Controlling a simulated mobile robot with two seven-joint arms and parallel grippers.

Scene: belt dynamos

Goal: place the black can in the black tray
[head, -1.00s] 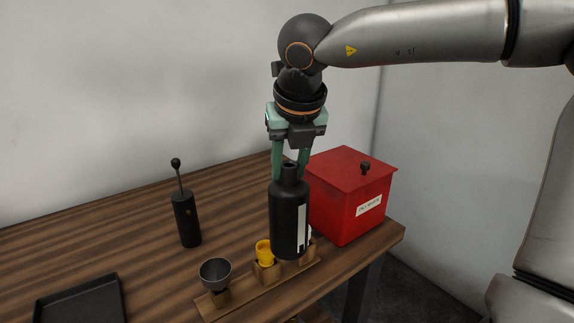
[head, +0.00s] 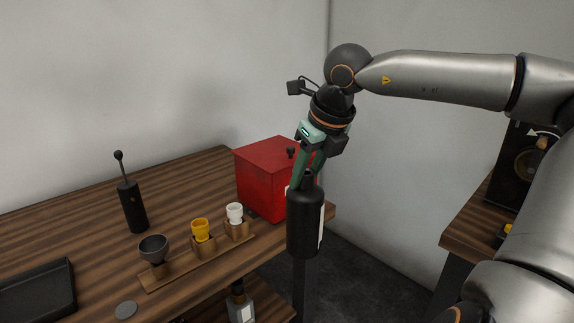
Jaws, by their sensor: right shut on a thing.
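The black can (head: 304,225), a bottle-shaped container with a narrow neck and a white label strip, hangs nearly upright from my right gripper (head: 308,176). The fingers are shut on its neck. In the picture the can is in front of the table's right edge and overlaps the red box's lower right. The black tray (head: 42,292) lies on the table at the far lower left, partly cut off by the frame, and its visible floor is empty. My left gripper is not in view.
A red lidded box (head: 265,185) stands at the table's right end. A wooden rack (head: 164,280) holds a grey, a yellow and a white cup. A black cylinder with a knobbed rod (head: 133,208) stands behind, and a grey disc (head: 126,310) lies near the front.

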